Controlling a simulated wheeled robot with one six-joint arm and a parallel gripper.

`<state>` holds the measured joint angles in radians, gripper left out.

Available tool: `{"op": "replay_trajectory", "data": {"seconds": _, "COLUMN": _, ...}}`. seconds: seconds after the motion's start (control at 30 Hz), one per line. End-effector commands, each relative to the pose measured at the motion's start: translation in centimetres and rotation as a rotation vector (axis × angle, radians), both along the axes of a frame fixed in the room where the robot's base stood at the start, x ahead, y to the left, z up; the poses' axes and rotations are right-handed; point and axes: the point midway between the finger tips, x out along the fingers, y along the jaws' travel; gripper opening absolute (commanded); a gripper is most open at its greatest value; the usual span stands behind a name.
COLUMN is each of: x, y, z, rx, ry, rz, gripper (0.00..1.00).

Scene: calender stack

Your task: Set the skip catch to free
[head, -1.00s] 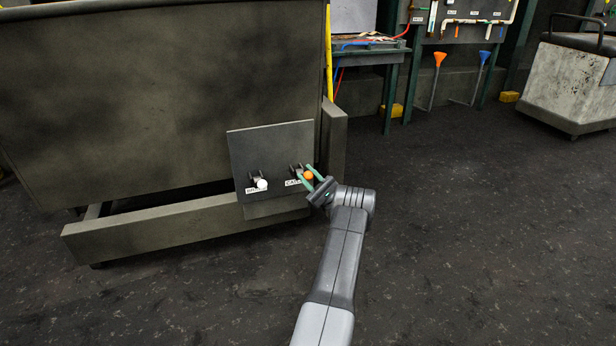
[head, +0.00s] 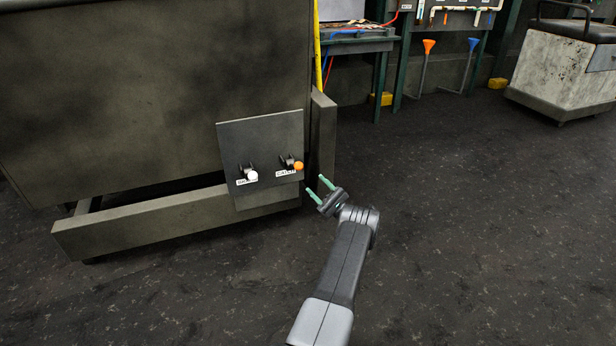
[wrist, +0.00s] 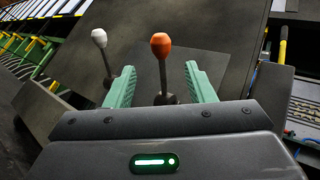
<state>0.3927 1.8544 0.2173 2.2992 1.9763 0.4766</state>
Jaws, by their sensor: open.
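The skip (head: 150,100) is a large dark metal bin with a grey plate (head: 262,135) on its side. Two levers stick out of the plate. The one with the orange knob (head: 298,166) has a label that seems to read "CATCH" (head: 286,173). The one with the white knob (head: 252,176) is to its left, its label hard to read. My gripper (head: 316,187) is open and empty, just right of and below the orange knob, apart from it. In the wrist view the orange knob (wrist: 161,45) stands upright beyond the green fingers, between them in the picture; the white knob (wrist: 99,37) is further left.
A low frame beam (head: 150,222) runs under the skip, and a post (head: 322,140) stands right of the plate. A bench (head: 360,45) and a pale cart (head: 560,75) are behind. The dark floor to the right is clear.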

Motion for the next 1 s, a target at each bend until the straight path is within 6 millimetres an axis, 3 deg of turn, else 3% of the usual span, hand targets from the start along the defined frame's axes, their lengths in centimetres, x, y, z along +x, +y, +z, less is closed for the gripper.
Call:
{"op": "replay_trajectory", "data": {"seconds": 0.23, "x": -0.6, "y": -1.9, "z": -2.2, "rx": 0.0, "ry": 0.0, "rz": 0.0, "gripper": 0.49}}
{"op": "replay_trajectory", "data": {"seconds": 0.63, "x": -0.7, "y": -2.1, "z": -2.4, "rx": 0.001, "ry": -0.001, "rz": 0.0, "gripper": 0.49}}
{"op": "replay_trajectory", "data": {"seconds": 0.77, "x": -0.6, "y": -1.8, "z": -2.0, "rx": 0.0, "ry": 0.0, "rz": 0.002, "gripper": 0.49}}
{"op": "replay_trajectory", "data": {"seconds": 1.0, "x": 0.2, "y": 0.4, "z": 0.6, "rx": 0.0, "ry": -0.001, "rz": 0.003, "gripper": 0.49}}
